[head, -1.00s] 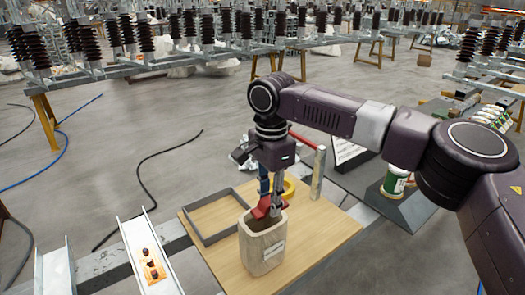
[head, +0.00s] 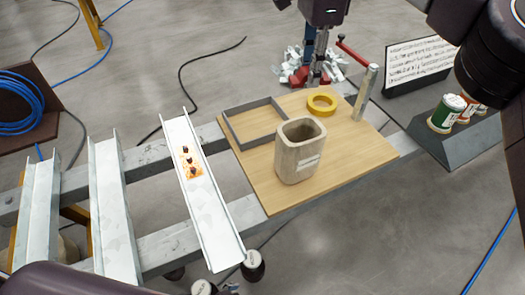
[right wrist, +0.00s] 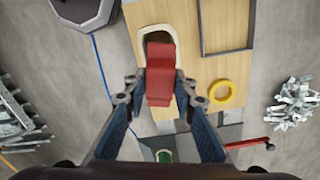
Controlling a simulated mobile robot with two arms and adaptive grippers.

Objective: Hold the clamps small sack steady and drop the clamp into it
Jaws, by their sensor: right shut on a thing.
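The clamps small sack (head: 291,160) is a beige open-topped bag with a white label, standing upright on a wooden board. In the right wrist view its pale rim (right wrist: 145,32) shows past the clamp. My right gripper (head: 318,74) is shut on the red clamp (head: 300,77), which also shows between the fingers in the right wrist view (right wrist: 160,75). In the head view the clamp appears beyond the sack, apart from its mouth; its exact height is unclear. My left gripper is out of view.
On the wooden board (head: 250,180) lie a grey rectangular frame (head: 232,128) and a yellow tape ring (head: 321,104). A metal post (head: 365,92) with a red bar stands at its right edge. White channels (head: 205,200) lie to the left. Cans (head: 446,113) stand right.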

